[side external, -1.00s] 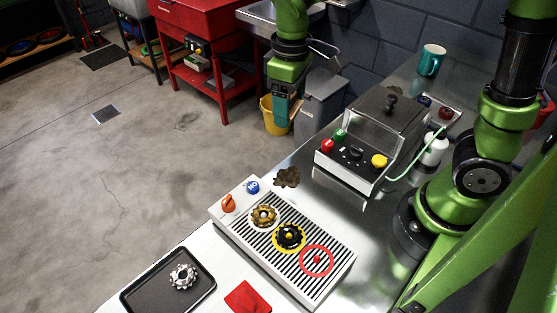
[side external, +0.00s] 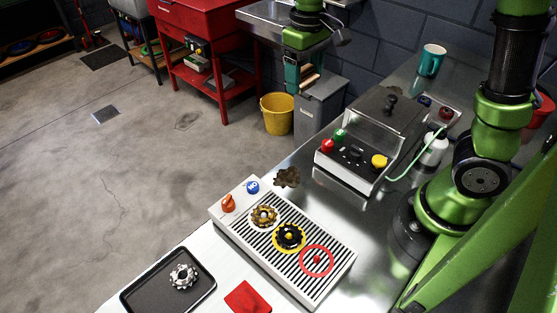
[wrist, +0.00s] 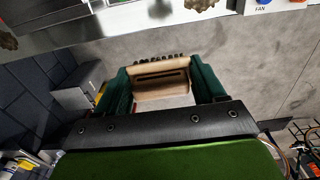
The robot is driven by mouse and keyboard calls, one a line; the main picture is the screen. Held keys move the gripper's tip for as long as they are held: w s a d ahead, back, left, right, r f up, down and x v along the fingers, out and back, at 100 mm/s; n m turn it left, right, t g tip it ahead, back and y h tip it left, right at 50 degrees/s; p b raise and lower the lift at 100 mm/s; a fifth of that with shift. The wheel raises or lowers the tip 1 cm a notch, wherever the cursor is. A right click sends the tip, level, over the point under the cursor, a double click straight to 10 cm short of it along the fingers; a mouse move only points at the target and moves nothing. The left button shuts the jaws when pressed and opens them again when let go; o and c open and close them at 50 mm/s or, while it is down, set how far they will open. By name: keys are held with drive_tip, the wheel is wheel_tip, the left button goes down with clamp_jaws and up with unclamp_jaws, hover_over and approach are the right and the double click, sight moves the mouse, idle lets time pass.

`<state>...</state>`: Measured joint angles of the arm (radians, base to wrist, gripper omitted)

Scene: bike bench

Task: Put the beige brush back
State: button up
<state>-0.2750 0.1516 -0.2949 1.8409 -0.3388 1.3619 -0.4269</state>
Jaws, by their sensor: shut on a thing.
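My gripper (side external: 294,76) hangs beyond the far left edge of the bench, high in the side view. It is shut on the beige brush (wrist: 161,84). In the wrist view the brush lies crosswise between the two green fingers, with a dark slot in its body and a row of dark bristle tufts along its far side. In the side view only a small tan part of the brush (side external: 309,76) shows beside the fingers. Open floor shows beneath it in the wrist view.
A grey bin (side external: 319,105) and a yellow bucket (side external: 277,114) stand below my gripper. The bench holds a control box with a clear cover (side external: 362,145), a slatted rack with gears (side external: 326,277), a black tray (side external: 151,287), a red cloth (side external: 247,298) and a teal mug (side external: 431,60).

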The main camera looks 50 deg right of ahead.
drive_tip(key=s+a+f+n, duration=0.1)
drive_tip(key=s+a+f, duration=0.3)
drive_tip(key=s+a, duration=0.15)
hover_over(304, 189)
wheel_tip(304, 189, down, 5)
drive_tip(key=shift+m, duration=0.5)
wheel_tip(304, 189, down, 9)
drive_tip(key=shift+f, duration=0.2)
drive_tip(key=o, duration=1.1)
drive_tip(key=shift+f, duration=0.15)
drive_tip(key=shift+o, duration=0.2)
